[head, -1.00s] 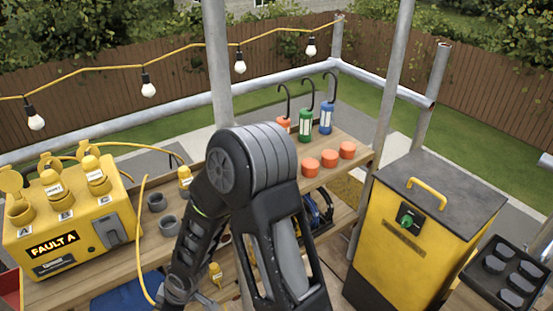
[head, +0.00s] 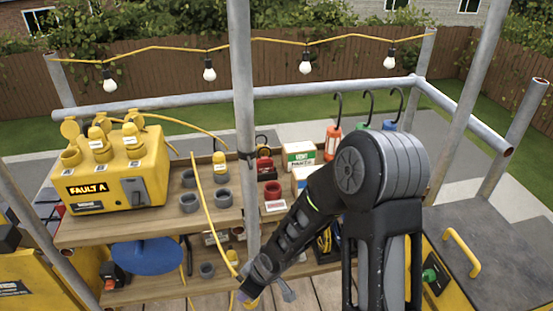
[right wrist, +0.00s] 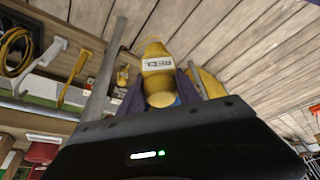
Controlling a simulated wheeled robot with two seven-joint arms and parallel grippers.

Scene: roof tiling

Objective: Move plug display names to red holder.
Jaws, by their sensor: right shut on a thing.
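A yellow plug (right wrist: 158,75) with a white name label shows upright in the right wrist view, between the fingers of my right gripper (right wrist: 162,88). The label's lettering is hard to read. In the head view my right gripper (head: 262,284) is low, in front of the lower shelf and the grey post. A red holder (head: 272,190) stands on the bench with a white card in front, above and behind the gripper, well apart from it. My left gripper is out of view.
The yellow box marked FAULT A (head: 118,178) carries several plugs at the bench's left. A grey post (head: 244,120) and a hanging yellow cable (head: 205,205) stand before the bench. A blue disc (head: 148,257) is below. A yellow cabinet (head: 490,235) is at right.

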